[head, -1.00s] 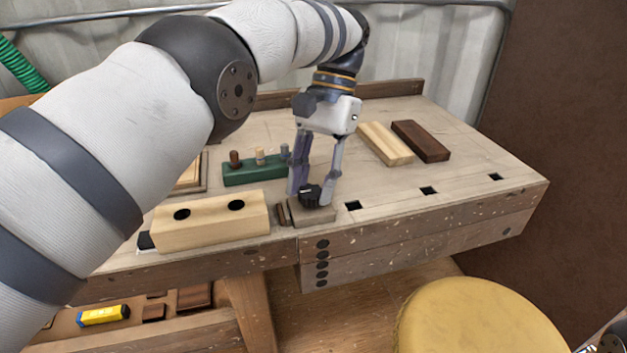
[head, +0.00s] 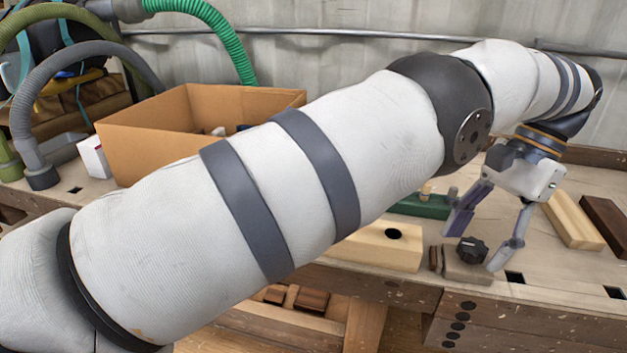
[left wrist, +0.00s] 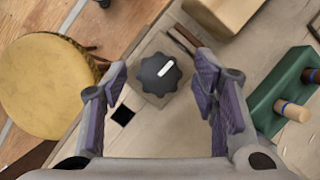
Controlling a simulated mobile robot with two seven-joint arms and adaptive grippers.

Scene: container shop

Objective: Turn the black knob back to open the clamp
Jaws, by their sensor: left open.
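The black knob (head: 472,250) is lobed and sits on a small wooden clamp block (head: 467,272) at the bench's front edge. In the left wrist view the knob (left wrist: 152,76) carries a white line pointing up and right. My left gripper (head: 473,246) is open, with its fingers spread on either side of the knob and clear gaps between. Thin dark wooden strips (head: 436,259) stand between the clamp block and a pale block with a round hole (head: 375,249). My right gripper is out of view.
A green holder (head: 422,206) with pegs is behind the clamp. A pale bar (head: 573,220) and a dark bar (head: 606,224) lie to the right. A cardboard box (head: 150,150) stands at left. A yellow stool (left wrist: 45,88) is beside the bench.

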